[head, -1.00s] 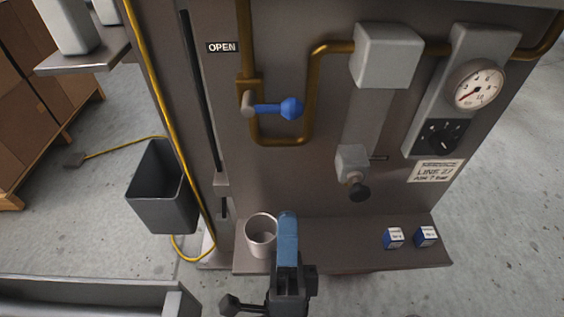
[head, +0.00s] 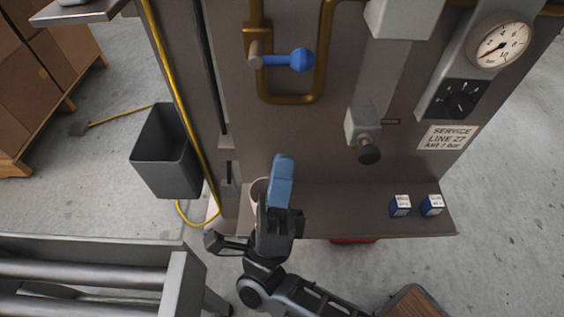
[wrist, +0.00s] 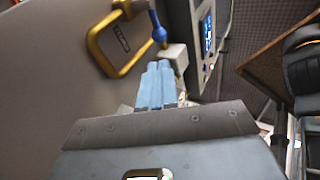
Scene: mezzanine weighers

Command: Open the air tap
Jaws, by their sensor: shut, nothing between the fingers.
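The air tap has a blue lever with a round knob (head: 301,60). The lever points right, level, from a pivot on a brass pipe (head: 258,60) on the grey panel. In the wrist view the blue knob (wrist: 159,34) shows beyond the fingertips, beside the brass pipe loop (wrist: 96,48). My gripper (head: 282,160) has light blue fingers, shut and empty. It is below the lever in the head view and apart from it. The fingers also show in the wrist view (wrist: 157,68). My gripper partly hides a pale cup (head: 257,193) on the panel's ledge.
A pressure gauge (head: 502,46) and a black dial (head: 462,99) are at the right. A black knob (head: 369,151) sticks out below. Small blue boxes (head: 400,205) stand on the ledge (head: 345,222). A dark bin (head: 165,152) and a roller conveyor (head: 80,272) are at the left.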

